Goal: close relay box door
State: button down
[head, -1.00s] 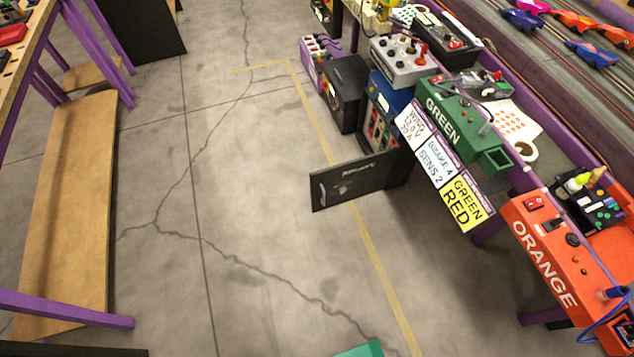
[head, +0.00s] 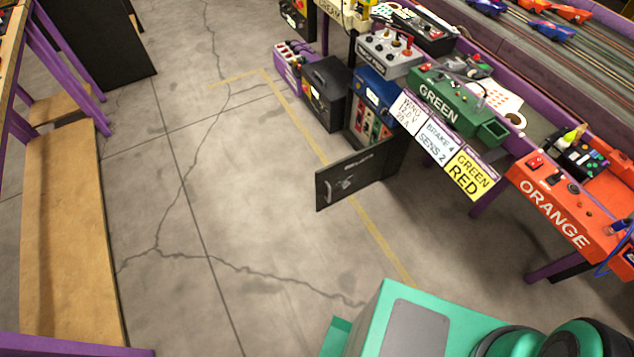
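The relay box (head: 378,93) is a blue box on the floor under the purple track table. Its front is open, and coloured parts show inside. Its black door (head: 346,181) stands wide open, swung out over the floor toward the left, with a handle near its free left end. The door's hinge side lies in the dark under the hanging signs. My gripper is not in view. Part of my teal and grey body shows at the bottom right, apart from the door.
A black box (head: 326,90) and a purple box (head: 288,62) stand left of the relay box. The green (head: 446,102) and orange (head: 560,205) driver stations overhang on the right. A wooden shelf (head: 68,230) is at left. The cracked concrete floor (head: 230,190) between is clear.

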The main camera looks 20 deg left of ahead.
aim_at(363, 168)
jog(key=u, duration=0.65)
jog(key=k, duration=0.4)
jog(key=u, duration=0.1)
jog(key=i, duration=0.7)
jog(key=z, duration=0.2)
